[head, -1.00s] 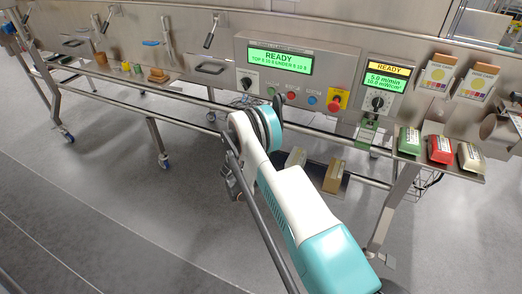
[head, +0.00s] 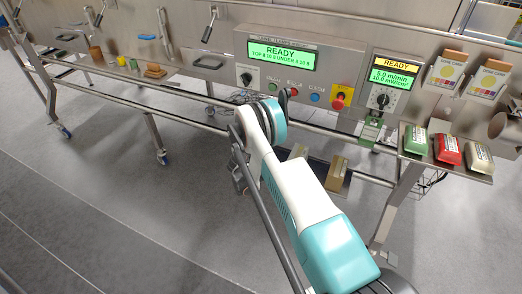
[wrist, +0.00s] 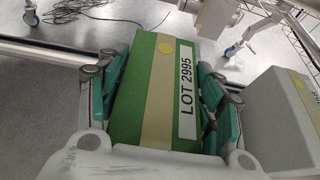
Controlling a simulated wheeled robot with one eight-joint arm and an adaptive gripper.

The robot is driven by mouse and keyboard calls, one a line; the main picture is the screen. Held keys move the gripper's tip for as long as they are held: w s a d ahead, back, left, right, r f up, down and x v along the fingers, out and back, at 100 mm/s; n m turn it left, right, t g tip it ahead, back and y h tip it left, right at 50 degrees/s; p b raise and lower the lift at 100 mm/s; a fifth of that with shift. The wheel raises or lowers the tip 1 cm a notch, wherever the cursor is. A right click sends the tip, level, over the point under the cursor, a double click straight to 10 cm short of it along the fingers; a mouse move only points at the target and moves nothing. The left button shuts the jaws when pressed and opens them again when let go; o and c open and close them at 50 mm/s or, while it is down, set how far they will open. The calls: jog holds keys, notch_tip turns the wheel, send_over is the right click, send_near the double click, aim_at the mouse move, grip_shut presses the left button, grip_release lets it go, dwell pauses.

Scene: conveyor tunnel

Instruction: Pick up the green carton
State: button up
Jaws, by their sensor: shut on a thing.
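The green carton (wrist: 155,92) is a box with a tan stripe, a yellow dot and a white label reading LOT 2995. It fills the middle of the wrist view. My gripper (wrist: 160,88) is shut on it, with one teal-padded finger against each side. I cannot tell whether the carton rests on something or hangs free. In the head view my arm reaches toward the machine, and I cannot make out the fingers or the held carton there.
A grey-white carton (wrist: 277,112) stands close on the right in the wrist view. A side shelf holds green (head: 415,140), red (head: 447,150) and cream (head: 479,157) packs. Steel rails and legs (head: 400,195) stand close by.

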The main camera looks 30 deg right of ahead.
jog(key=shift+r, duration=0.15)
notch_tip(320, 180, up, 20)
jog(key=p, duration=0.6)
jog(key=shift+p, duration=0.35)
jog(key=shift+f, duration=0.2)
jog(key=o, duration=0.6)
jog(key=c, duration=1)
